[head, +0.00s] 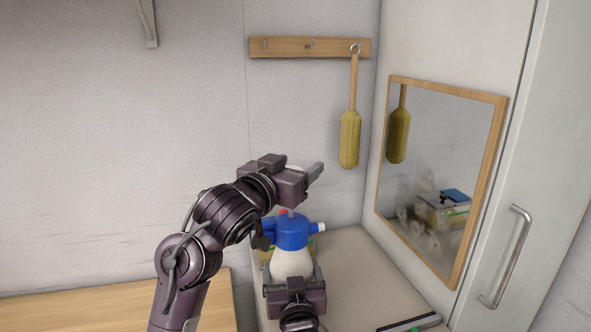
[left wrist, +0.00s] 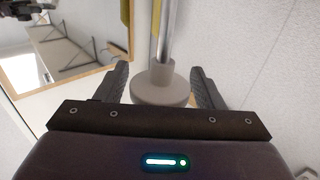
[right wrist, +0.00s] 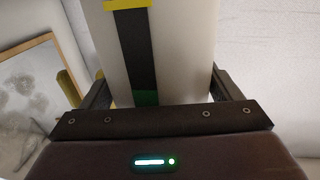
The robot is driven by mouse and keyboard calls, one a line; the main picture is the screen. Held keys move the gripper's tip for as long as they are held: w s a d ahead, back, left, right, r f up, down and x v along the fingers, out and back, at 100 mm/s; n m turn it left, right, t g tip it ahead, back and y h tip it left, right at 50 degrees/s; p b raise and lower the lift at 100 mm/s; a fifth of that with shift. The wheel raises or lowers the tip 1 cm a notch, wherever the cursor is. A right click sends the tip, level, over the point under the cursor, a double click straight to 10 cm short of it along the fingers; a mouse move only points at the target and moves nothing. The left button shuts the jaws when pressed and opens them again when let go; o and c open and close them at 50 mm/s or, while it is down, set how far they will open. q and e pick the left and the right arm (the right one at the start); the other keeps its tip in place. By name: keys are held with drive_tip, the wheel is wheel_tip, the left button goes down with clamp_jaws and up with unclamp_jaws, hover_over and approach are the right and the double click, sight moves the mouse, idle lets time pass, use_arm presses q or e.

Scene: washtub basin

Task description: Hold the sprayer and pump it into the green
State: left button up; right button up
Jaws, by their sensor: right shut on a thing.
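The sprayer (head: 293,262) stands upright, with a white bottle, blue head, red button and white nozzle pointing right. My right gripper (head: 295,283) is shut around its bottle; the right wrist view shows the white wall (right wrist: 180,50) between the fingers. A dark strip (right wrist: 136,50) on the bottle carries a yellow mark at the top and a green mark at the bottom. My left gripper (head: 312,174) is above the blue head, open. In the left wrist view a pale round flange (left wrist: 160,88) with a metal rod lies between its spread fingers; whether they touch it is unclear.
A wooden rack (head: 290,47) on the wall holds a hanging yellow-green paddle (head: 349,138). A framed mirror (head: 440,180) and a cabinet handle (head: 508,258) are at the right. A wooden counter (head: 120,305) lies left; a pale basin surface (head: 365,285) has free room right of the sprayer.

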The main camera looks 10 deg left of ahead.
use_arm(q)
drive_tip(key=shift+s+f, duration=0.1)
drive_tip(key=v, duration=1.1)
drive_tip(key=shift+s+a, duration=0.15)
drive_tip(key=shift+s, duration=0.25)
drive_tip(key=shift+c, duration=0.3)
